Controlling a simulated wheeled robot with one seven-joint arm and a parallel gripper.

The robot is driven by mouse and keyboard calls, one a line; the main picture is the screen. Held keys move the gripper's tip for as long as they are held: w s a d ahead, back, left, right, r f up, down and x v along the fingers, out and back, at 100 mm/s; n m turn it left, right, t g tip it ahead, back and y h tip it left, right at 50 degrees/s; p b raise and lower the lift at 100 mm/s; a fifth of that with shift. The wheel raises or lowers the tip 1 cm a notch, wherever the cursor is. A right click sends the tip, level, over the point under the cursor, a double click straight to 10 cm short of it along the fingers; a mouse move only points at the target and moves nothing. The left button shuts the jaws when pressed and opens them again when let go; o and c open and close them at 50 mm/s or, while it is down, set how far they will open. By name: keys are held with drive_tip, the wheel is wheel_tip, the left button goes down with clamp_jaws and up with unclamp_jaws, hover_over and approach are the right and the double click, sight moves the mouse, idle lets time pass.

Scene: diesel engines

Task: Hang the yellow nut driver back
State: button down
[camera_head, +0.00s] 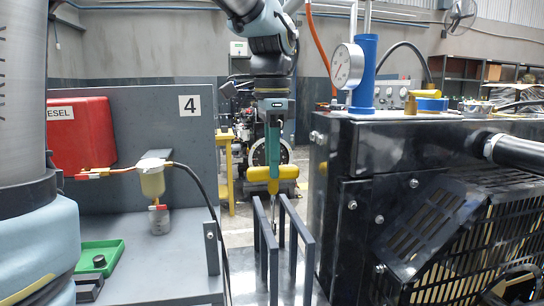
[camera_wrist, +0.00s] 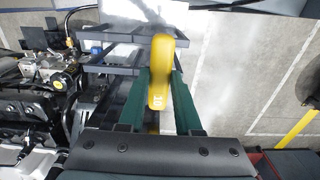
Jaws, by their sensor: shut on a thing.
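The yellow nut driver has a thick T-shaped handle (camera_head: 295,187) and a thin shaft pointing down. My gripper (camera_head: 274,180) points down and is shut on the handle. In the wrist view the yellow handle (camera_wrist: 161,58), with a number on its end, lies between the two green fingers (camera_wrist: 160,85). A dark rack with two parallel rails (camera_head: 300,232) stands directly below. The handle shows just above the rail tops, and the shaft shows between the rails. I cannot tell whether the handle touches them. The rack (camera_wrist: 108,68) also shows in the wrist view.
A black engine housing (camera_head: 350,200) with a pressure gauge (camera_head: 347,66) stands close on the right. A red diesel tank (camera_head: 80,135) is behind.

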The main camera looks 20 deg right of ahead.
sight(273, 182)
drive_tip(key=shift+f+b, duration=0.95)
drive_tip(key=shift+f, duration=1.05)
drive_tip(key=shift+d+f, duration=0.1)
drive_tip(key=shift+f, duration=0.45)
drive_tip(key=c, duration=0.5)
unclamp_jaws()
drive_tip(key=shift+o, duration=0.3)
drive_tip(key=shift+o, duration=1.4)
drive_tip(key=shift+r, duration=0.3)
drive_tip(key=shift+r+p, duration=1.45)
drive_tip(key=shift+p, duration=0.1)
